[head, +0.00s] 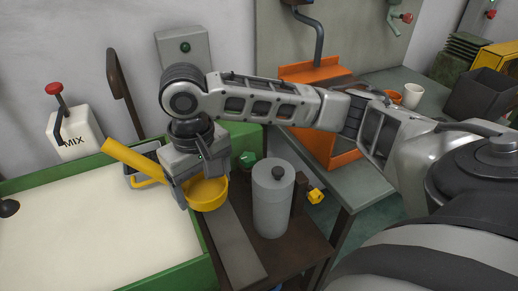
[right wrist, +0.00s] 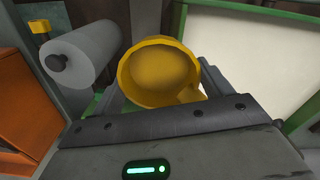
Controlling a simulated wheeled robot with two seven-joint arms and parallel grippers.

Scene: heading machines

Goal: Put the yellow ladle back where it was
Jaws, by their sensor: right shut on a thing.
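The yellow ladle (head: 205,193) is in my right gripper (head: 188,194), which is shut on it. In the head view its round bowl shows below the gripper, and its handle slants up to the left over the green-rimmed vat (head: 205,268). The bowl is at the right rim of the vat, beside a dark bench. In the right wrist view the ladle's bowl (right wrist: 158,72) faces the camera between the fingers and looks empty. The fingers partly hide where they touch the ladle. My left gripper is not in view.
A grey cylinder (head: 273,205) stands on the dark bench just right of the ladle. A MIX lever box (head: 75,137) and a brown hook-shaped bar (head: 121,80) are behind the vat. An orange machine (head: 310,72) and a white cup (head: 413,95) are on the right-hand table.

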